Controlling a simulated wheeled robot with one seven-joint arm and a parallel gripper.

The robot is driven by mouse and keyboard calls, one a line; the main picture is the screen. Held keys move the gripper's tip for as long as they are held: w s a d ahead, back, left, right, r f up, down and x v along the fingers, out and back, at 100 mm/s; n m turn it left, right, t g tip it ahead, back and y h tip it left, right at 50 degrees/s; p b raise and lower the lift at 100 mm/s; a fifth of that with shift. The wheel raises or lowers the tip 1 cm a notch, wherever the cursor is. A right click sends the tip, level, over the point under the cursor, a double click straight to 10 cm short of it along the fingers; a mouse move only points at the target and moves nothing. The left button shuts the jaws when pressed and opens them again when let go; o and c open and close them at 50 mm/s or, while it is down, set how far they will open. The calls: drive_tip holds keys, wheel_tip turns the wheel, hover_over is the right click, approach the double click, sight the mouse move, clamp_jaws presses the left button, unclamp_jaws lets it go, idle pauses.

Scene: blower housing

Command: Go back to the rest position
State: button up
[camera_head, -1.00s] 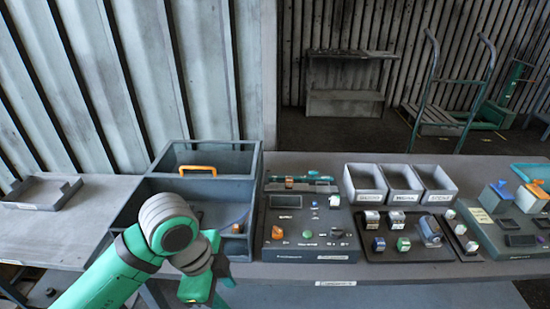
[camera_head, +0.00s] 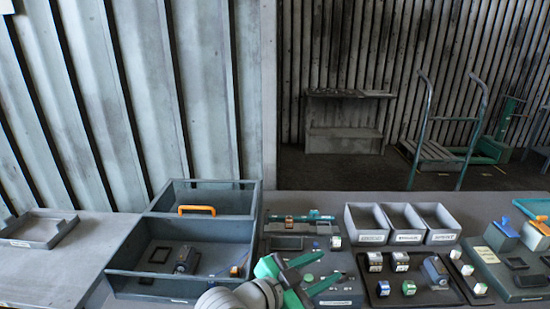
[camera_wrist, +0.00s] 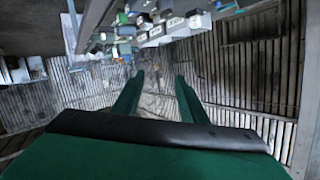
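My gripper (camera_head: 307,272) is low in the centre of the head view, in front of the dark panel (camera_head: 342,268) and partly hiding it. Its two green fingers are spread apart with nothing between them. In the wrist view the fingers of my gripper (camera_wrist: 157,88) also stand apart and empty, with the corrugated wall beyond them. The bench objects show small at the top of the wrist view.
A grey two-part tray (camera_head: 128,285) with an orange handle (camera_head: 197,209) stands left of my gripper. Three grey bins (camera_head: 404,237) stand behind a dark board (camera_head: 380,299) with small blocks. A shallow tray (camera_head: 68,232) lies far left. A trolley (camera_head: 423,130) stands behind.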

drive_tip(key=s+a+f+n+t+y, duration=0.2)
drive_tip(key=s+f+n+t+y, duration=0.2)
drive_tip(key=s+f+n+y, duration=0.4)
drive_tip(key=s+a+f+n+t+y, duration=0.25)
drive_tip(key=s+f+n+t, duration=0.2)
drive_tip(key=f+n, duration=0.7)
drive_tip(key=s+a+f+m+g, duration=0.1)
drive_tip(key=s+a+f+m, duration=0.1)
drive_tip(key=s, duration=0.9)
drive_tip(key=s+a+f+m+g+y, duration=0.1)
drive_tip(key=s+a+f+m, duration=0.2)
drive_tip(key=s, duration=0.8)
drive_tip(key=shift+s+a+f+m, duration=0.2)
drive_tip(key=shift+s+a+m, duration=0.15)
drive_tip(key=shift+a, duration=0.2)
drive_tip(key=shift+a, duration=0.1)
drive_tip(key=shift+s, duration=0.15)
